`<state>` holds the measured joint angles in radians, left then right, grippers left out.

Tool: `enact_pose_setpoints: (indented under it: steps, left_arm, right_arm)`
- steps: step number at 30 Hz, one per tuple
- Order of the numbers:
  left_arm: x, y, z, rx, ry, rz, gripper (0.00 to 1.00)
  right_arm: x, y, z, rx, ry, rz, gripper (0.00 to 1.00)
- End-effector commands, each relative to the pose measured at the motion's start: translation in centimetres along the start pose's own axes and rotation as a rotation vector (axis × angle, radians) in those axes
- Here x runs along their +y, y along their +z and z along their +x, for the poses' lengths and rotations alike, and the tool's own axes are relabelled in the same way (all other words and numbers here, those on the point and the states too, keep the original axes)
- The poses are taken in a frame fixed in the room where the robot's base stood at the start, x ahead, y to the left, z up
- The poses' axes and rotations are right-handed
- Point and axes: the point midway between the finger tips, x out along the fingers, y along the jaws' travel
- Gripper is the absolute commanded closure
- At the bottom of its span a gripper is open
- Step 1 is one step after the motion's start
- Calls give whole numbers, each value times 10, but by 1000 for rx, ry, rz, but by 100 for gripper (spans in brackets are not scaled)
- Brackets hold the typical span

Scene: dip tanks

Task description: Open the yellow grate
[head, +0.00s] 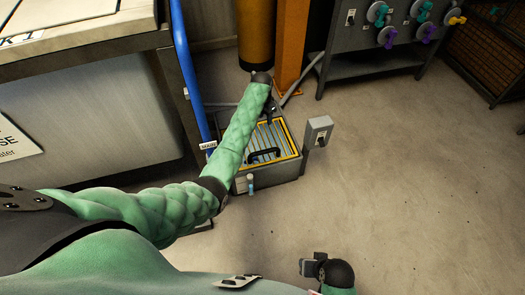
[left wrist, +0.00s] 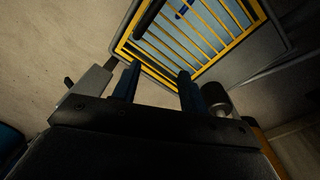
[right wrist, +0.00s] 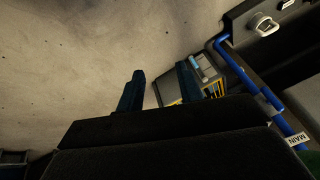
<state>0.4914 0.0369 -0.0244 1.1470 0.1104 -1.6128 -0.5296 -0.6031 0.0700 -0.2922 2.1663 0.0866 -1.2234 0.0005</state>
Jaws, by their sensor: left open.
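The yellow grate (head: 291,151) lies flat in the top of a grey box (head: 272,178) on the floor, with a black handle (head: 264,155) near its front edge. The left wrist view also shows its yellow bars (left wrist: 205,40) and part of a black handle (left wrist: 148,14). My left gripper (head: 271,108) is above the back of the box. Its two blue fingers (left wrist: 158,86) are apart with nothing between them, clear of the handle. My right gripper (right wrist: 160,87) has its fingers apart and empty; the box shows beyond it. My left arm hides part of the grate's left side.
A grey switch box (head: 319,131) stands at the box's right. A blue pipe (head: 187,70) and a large tank (head: 90,125) are on the left. An orange post (head: 291,45) stands behind. A valve panel (head: 385,40) is at back right. Floor at right is clear.

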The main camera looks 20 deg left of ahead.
Motion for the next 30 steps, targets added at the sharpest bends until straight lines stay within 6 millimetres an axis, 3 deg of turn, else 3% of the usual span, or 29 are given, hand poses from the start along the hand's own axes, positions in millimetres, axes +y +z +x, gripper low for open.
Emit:
enact_pose_setpoints:
  steps: [3,6,9,20,30]
  left_arm:
    - [0,12,43,-60,60,101,57]
    - [4,25,73,-93,106,202,57]
    - [8,33,91,-107,136,290,57]
    - [12,41,112,-107,163,431,57]
    - [19,47,157,-107,164,429,57]
  right_arm:
    - [-4,-5,13,55,-12,1,64]
    - [-6,-11,19,107,-21,4,64]
    - [-8,-17,22,148,-26,7,64]
    - [-8,-25,25,206,-29,11,64]
    - [-4,-17,46,222,-26,13,64]
